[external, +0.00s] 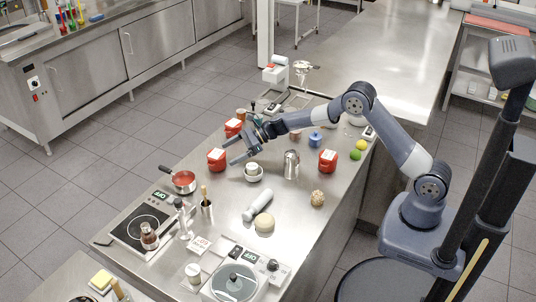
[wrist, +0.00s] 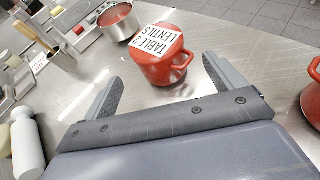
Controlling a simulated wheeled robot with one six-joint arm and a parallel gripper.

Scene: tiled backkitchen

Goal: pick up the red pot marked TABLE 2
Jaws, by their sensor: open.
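The red pot marked "TABLE 2 LENTILS" (wrist: 165,68) stands upright on the steel counter, with a white label on its lid. It appears to be the red pot (external: 216,161) at the counter's left edge in the external view. My gripper (wrist: 166,88) is open and empty, with the pot ahead of its fingertips and roughly centred between them. In the external view my gripper (external: 229,152) is just right of that pot, apart from it as far as I can tell.
Another red pot (external: 233,127) stands behind, partly showing at the wrist view's right edge (wrist: 313,100). A third red pot (external: 327,161) is farther right. A saucepan of red sauce (external: 183,180) is close by. Stacked white bowls (external: 253,173) and a steel jug (external: 291,164) stand near my gripper.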

